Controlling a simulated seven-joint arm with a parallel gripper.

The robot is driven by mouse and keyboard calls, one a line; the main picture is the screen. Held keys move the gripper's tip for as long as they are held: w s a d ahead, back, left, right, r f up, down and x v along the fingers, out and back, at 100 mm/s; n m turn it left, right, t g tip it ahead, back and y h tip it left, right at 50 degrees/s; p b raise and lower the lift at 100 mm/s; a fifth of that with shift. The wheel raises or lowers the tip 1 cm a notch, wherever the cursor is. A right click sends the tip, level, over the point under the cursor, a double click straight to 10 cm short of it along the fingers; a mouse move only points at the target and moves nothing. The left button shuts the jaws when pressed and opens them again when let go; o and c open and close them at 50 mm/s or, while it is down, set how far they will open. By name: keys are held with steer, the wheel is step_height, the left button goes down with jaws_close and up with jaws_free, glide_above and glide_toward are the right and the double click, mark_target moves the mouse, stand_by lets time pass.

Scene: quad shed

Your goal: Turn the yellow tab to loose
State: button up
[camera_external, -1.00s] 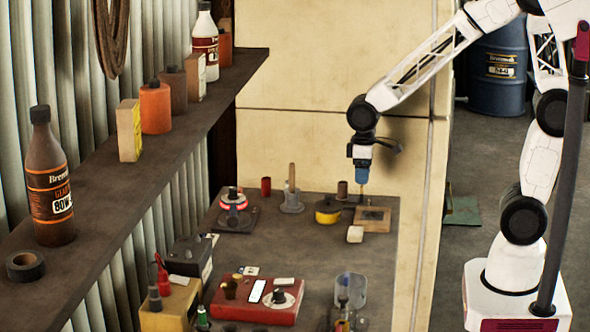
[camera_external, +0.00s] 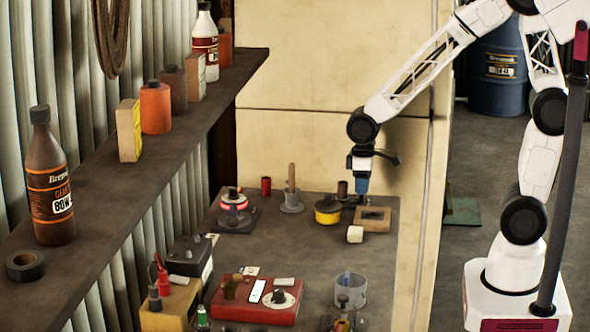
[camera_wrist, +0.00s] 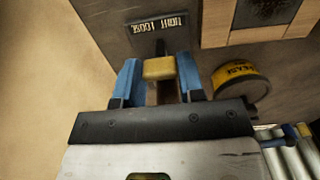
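The yellow tab (camera_wrist: 160,68) shows in the wrist view between the two blue fingers of my gripper (camera_wrist: 159,78). The fingers stand apart, one on each side of it; I cannot tell whether they touch it. A dark plate with pale lettering (camera_wrist: 157,23), seen upside down and seeming to read tight and loose, lies just beyond the tab. In the external view my gripper (camera_external: 361,190) points down low over the far right of the bench, and the tab cannot be made out there.
A yellow and black round tin (camera_external: 328,211) stands left of my gripper and shows in the wrist view (camera_wrist: 240,82). The bench middle (camera_external: 290,250) is clear.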

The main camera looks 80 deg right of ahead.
steer(key=shift+c, duration=0.5)
steer(key=shift+n, duration=0.4)
steer(key=n, duration=0.2)
steer(key=shift+n, duration=0.3)
steer(key=n, duration=0.4)
steer(key=shift+n, duration=0.3)
steer(key=n, duration=0.8)
steer(key=shift+n, duration=0.3)
steer(key=o, duration=0.9)
